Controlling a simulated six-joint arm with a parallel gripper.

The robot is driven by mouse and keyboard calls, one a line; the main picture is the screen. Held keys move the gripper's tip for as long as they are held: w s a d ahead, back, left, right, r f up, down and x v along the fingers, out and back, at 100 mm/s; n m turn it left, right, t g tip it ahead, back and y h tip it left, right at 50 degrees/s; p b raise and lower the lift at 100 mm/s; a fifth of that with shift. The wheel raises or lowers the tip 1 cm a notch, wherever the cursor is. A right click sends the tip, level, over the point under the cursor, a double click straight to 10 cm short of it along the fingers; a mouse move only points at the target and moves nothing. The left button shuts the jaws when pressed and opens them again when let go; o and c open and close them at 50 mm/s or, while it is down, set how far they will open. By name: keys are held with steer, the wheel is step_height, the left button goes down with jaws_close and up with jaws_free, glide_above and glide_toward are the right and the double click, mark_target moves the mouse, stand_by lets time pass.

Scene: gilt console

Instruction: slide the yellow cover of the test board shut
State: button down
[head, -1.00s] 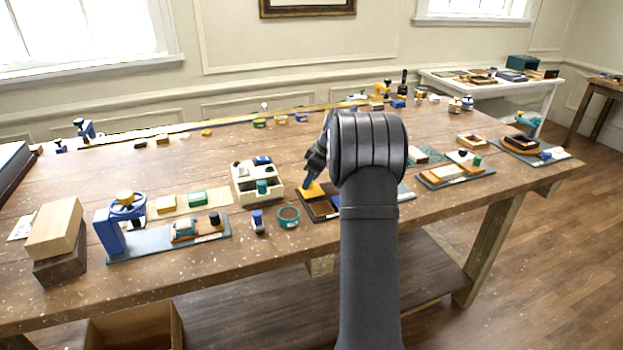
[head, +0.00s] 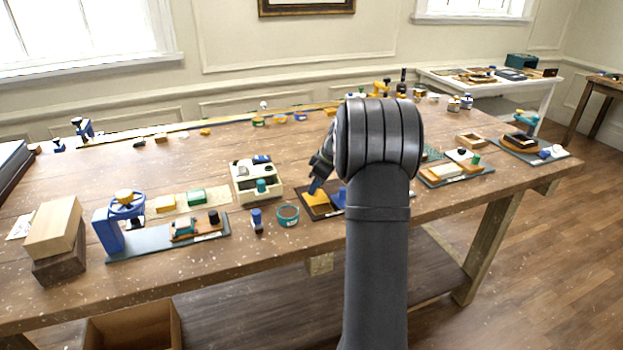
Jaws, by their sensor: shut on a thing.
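The test board is a dark brown board (head: 305,210) on the front half of the table, left of my forearm. Its yellow cover (head: 316,198) lies on it, with a brownish area showing in front of the cover. My gripper (head: 315,187) reaches down from the upper right, its blue fingertips at the back part of the cover. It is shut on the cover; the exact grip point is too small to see. A blue part (head: 339,198) stands at the board's right side, and my arm hides what lies beyond it.
A cream box (head: 256,183) stands left of the board. A teal round container (head: 287,215) and a small blue-topped item (head: 257,219) sit in front of that box. Boards with blocks (head: 455,171) lie to the right.

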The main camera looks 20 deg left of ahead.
mark_target(317, 202)
steer(key=shift+s+d, duration=1.55)
steer(key=c, duration=1.3)
jaws_free()
steer(key=shift+d, duration=0.1)
steer(key=shift+o, duration=0.2)
steer(key=shift+r, duration=0.1)
steer(key=shift+r, duration=0.35)
steer(key=v, duration=1.6)
steer(key=shift+d+r, duration=0.2)
steer(key=shift+d, duration=0.05)
